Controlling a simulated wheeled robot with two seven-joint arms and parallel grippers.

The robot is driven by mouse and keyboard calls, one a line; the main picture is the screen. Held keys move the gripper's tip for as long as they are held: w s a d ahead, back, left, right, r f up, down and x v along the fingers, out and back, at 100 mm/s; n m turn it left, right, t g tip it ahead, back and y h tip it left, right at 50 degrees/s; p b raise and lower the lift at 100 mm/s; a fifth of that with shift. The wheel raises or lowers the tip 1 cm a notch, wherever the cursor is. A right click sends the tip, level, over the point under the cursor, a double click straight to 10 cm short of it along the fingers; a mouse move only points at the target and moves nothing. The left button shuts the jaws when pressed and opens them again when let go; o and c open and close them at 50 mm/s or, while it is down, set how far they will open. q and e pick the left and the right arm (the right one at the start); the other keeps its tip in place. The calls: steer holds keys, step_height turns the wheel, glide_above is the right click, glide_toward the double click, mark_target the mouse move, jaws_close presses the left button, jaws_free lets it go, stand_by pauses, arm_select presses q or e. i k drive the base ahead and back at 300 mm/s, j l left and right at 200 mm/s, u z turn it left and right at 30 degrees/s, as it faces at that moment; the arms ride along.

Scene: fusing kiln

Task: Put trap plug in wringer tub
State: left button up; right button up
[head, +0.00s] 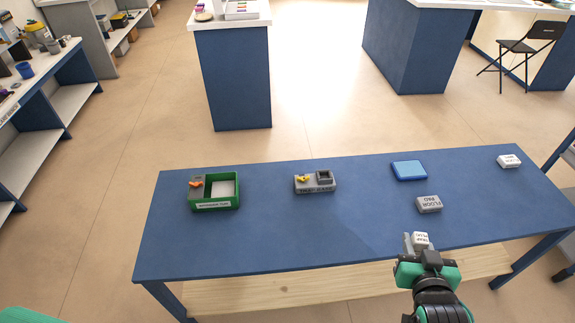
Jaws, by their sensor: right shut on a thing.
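The wringer tub (215,206) is a green open box with a white label, on the left part of the blue table. It has a grey section with an orange piece on its left and a pale-floored compartment on its right. My right gripper (419,243) is at the table's front edge, right of centre, far from the tub. It is shut on the trap plug (421,238), a small block with a white lettered top. The fingers partly hide the plug, and I cannot tell whether it touches the table. My left gripper is out of view.
On the blue table (270,235) stand a grey labelled base (317,187) with a yellow piece, a blue flat block (408,171), a grey floor pad block (429,204) and a white block (509,161). The front left and middle are clear.

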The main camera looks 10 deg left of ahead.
mark_target(223, 192)
steer(key=j+u, duration=0.2)
steer(key=j, duration=0.15)
steer(key=i+j+u, duration=0.2)
steer(key=j, duration=0.2)
steer(key=j+u, duration=0.2)
steer(key=j, duration=0.15)
steer(key=i+j+u, duration=0.15)
steer(key=j, duration=0.2)
steer(key=i+j+u, duration=0.2)
steer(key=k+j, duration=0.1)
